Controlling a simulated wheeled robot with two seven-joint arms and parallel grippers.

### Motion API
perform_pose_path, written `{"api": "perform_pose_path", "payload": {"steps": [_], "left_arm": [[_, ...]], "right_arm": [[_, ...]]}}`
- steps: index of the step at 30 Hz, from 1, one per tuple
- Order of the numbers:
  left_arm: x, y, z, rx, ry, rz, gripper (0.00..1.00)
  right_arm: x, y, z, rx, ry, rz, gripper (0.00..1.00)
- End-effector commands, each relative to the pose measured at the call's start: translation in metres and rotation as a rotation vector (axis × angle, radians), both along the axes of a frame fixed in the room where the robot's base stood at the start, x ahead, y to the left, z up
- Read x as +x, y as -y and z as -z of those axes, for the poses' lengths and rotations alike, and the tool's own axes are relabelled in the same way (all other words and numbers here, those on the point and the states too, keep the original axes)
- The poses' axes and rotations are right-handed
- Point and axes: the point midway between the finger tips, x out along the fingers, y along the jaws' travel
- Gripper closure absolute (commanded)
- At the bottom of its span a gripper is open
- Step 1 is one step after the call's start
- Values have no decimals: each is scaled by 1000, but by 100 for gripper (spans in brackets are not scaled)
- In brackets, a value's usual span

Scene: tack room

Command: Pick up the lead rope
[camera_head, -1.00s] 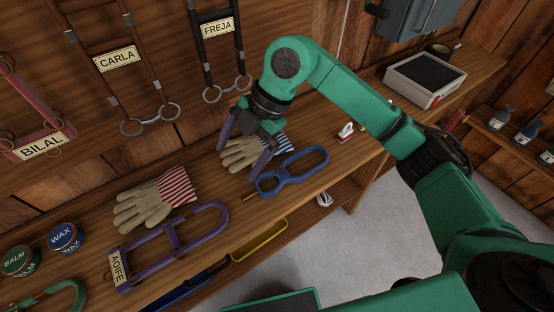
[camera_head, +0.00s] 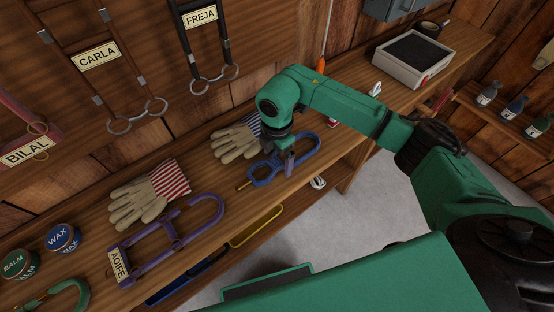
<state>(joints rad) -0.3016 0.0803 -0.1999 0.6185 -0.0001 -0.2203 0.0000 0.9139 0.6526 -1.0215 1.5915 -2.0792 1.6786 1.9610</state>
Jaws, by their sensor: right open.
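A blue looped piece with a brass end, which looks like the lead rope (camera_head: 309,153), lies on the wooden bench right of the middle. My right gripper (camera_head: 284,166) is open and points down over the left part of the blue loops, with its fingers close to them. Whether the fingers touch the rope cannot be told. The gripper hides part of the rope. My left gripper is not in view.
Striped gloves (camera_head: 235,143) lie just behind the rope, and another pair (camera_head: 148,196) lies to the left. A purple halter (camera_head: 170,243) tagged AOIFE lies front left. Tins (camera_head: 62,238) stand far left. A grey box (camera_head: 412,60) stands at the back right.

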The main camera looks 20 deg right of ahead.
Motion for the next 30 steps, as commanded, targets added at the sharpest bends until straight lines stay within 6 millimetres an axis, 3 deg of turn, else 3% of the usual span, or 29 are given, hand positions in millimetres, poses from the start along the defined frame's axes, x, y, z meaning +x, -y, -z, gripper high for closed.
{"api": "perform_pose_path", "payload": {"steps": [5, 6, 12, 13, 23, 26, 30], "left_arm": [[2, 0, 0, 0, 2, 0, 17], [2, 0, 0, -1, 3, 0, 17], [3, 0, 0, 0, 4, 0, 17], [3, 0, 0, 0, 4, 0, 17], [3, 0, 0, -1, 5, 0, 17], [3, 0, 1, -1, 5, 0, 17], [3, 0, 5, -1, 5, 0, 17]], "right_arm": [[0, 0, 2, 1, 1, 0, 0], [0, 0, 2, 1, 1, -1, 4], [0, -1, 2, 1, 1, -1, 80], [0, -1, 1, 3, 1, -1, 86], [1, -1, -6, 4, 4, -1, 86], [2, -1, -20, 4, 5, -1, 86], [2, -1, -57, 3, 8, -1, 86]]}}
